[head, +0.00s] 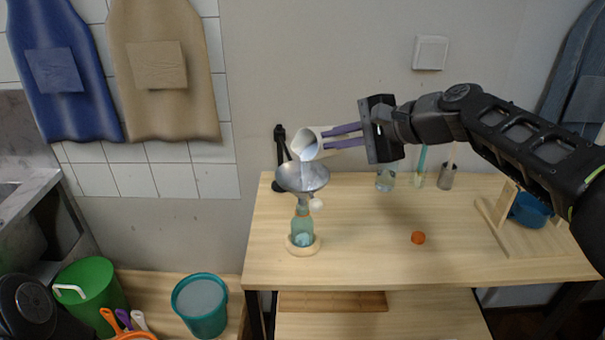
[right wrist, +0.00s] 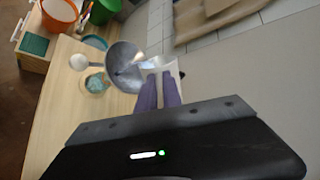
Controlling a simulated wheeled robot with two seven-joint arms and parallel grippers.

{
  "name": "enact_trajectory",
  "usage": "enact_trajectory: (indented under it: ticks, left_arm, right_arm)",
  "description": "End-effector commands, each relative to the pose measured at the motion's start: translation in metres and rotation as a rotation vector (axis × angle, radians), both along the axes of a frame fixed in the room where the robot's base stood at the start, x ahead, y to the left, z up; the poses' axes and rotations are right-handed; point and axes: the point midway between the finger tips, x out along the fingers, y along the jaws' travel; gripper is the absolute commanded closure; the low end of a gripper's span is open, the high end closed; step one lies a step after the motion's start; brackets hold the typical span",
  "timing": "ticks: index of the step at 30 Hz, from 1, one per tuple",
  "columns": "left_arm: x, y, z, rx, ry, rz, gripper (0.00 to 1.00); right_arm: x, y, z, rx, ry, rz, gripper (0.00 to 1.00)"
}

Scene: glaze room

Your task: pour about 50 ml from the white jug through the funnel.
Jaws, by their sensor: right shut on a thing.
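My right gripper (head: 342,137) is shut on the white jug (head: 328,146) and holds it tilted above the table, its mouth toward the left. A pale stream runs from the jug's lip into the metal funnel (head: 303,178). The funnel stands in the neck of a clear bottle (head: 302,228) with bluish liquid low in it. The bottle stands in a round wooden ring (head: 303,249). In the right wrist view the jug (right wrist: 168,68) is between the purple fingers (right wrist: 159,90), beside the funnel (right wrist: 124,68). My left gripper is not in view.
A dark stand (head: 279,160) rises behind the funnel. An orange cap (head: 418,238) lies on the table (head: 360,255). Glass vessels (head: 386,179) and a metal cup (head: 447,177) stand at the back. A wooden rack with a blue bowl (head: 531,210) is at the right. The table's front middle is clear.

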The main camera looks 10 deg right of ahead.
Motion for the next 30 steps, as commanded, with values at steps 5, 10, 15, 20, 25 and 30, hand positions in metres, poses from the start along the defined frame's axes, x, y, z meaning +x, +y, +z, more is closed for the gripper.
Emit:
enact_trajectory:
  ticks: [5,10,15,20,25,30]
  left_arm:
    - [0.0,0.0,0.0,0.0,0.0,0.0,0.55]
    - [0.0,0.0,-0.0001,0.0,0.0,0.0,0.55]
    - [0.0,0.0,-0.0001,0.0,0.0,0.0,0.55]
    - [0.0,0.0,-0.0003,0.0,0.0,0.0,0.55]
    - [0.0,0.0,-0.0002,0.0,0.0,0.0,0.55]
    - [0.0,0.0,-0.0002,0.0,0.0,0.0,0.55]
  right_arm:
    - [0.0,0.0005,0.001,-0.008,-0.006,0.001,1.0]
    - [-0.0001,0.001,0.0013,-0.017,-0.011,0.001,1.0]
    - [-0.0018,0.0026,0.0018,-0.025,-0.016,0.0,1.0]
    - [-0.0027,0.004,0.0018,-0.033,-0.021,0.0,1.0]
    - [-0.004,0.0057,0.002,-0.042,-0.025,0.0,1.0]
    - [-0.004,0.0051,0.0023,-0.051,-0.03,0.0,1.0]
